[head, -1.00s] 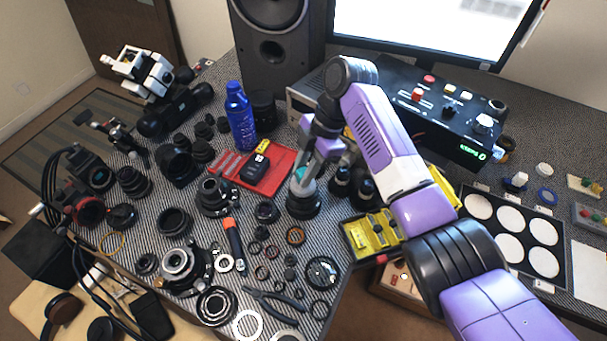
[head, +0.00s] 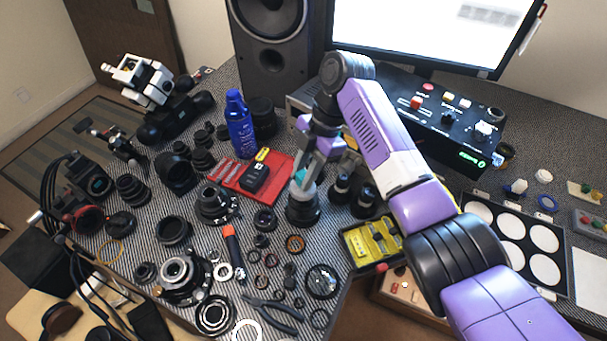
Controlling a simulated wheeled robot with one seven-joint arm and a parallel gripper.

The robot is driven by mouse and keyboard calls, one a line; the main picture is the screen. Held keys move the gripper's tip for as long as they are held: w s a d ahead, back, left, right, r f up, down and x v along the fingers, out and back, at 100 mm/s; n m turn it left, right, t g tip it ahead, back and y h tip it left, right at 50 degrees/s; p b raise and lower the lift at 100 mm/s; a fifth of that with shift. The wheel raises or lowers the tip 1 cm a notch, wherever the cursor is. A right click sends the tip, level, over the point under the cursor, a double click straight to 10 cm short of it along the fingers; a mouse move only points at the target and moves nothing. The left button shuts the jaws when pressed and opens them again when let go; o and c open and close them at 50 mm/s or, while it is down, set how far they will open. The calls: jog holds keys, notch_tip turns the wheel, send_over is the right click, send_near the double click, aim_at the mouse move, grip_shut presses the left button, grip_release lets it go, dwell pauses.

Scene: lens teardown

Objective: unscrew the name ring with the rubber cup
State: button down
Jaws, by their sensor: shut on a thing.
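A dark lens (head: 303,212) stands upright on the striped mat, near the middle of the head view. A pale grey rubber cup (head: 302,192) with a teal part showing above it sits over the lens's top. My gripper (head: 306,175) points down from above and is shut on the cup. The cup appears to touch the lens's front, but the exact contact is too small to tell. The name ring is not visible; the cup and fingers cover the lens's top.
Two dark cylindrical pieces (head: 363,197) stand close right of the lens, beside a yellow case (head: 370,243). Loose rings, pliers (head: 272,312) and an orange-handled screwdriver (head: 233,250) crowd the front.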

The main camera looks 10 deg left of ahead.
jog(key=shift+r, duration=0.35)
jog(key=shift+r, duration=0.1)
jog(key=shift+r+p, duration=1.25)
jog(key=shift+r, duration=0.2)
jog(key=shift+f, duration=0.1)
